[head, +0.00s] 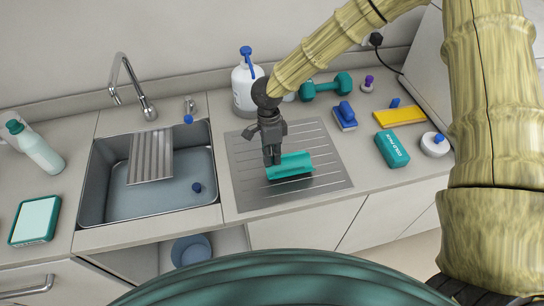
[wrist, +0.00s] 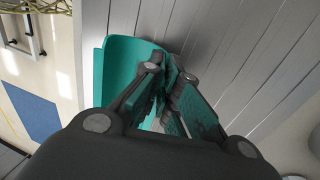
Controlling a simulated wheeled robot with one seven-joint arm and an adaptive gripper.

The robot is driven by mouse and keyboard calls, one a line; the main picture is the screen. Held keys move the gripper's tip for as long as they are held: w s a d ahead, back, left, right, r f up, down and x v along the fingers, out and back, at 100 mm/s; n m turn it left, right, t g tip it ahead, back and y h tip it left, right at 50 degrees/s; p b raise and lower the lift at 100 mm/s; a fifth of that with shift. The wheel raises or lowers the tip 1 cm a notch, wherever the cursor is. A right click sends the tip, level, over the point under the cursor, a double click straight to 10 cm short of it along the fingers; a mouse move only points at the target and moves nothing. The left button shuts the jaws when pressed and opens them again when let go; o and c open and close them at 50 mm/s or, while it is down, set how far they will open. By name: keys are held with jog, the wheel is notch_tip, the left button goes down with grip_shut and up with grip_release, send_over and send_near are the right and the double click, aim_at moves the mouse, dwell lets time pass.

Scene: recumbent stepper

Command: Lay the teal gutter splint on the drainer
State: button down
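The teal gutter splint (head: 292,167) is a short open trough over the ribbed grey drainer (head: 240,190), right of the sink. I cannot tell whether it touches the ribs or hangs just above them. My gripper (head: 272,158) points down at the splint's left end. In the wrist view the fingers (wrist: 168,72) close together on the edge of the splint (wrist: 125,58), with its curved wall running to the left of them. The fingers hide the part of the edge between them.
A sink (head: 110,205) with a ribbed insert lies left of the drainer. The drainer's front and right parts are clear.

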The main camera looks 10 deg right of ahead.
jog(key=shift+f, duration=0.7)
dwell(1.1)
jog(key=c, duration=1.6)
grip_release()
jog(key=shift+o, duration=0.4)
jog(key=shift+o, duration=1.4)
jog(key=shift+r+p, duration=0.15)
jog(key=shift+p, duration=0.15)
jog(key=p+v, duration=0.5)
jog(key=v, duration=0.1)
jog(key=shift+r, duration=0.35)
jog(key=shift+w, duration=0.1)
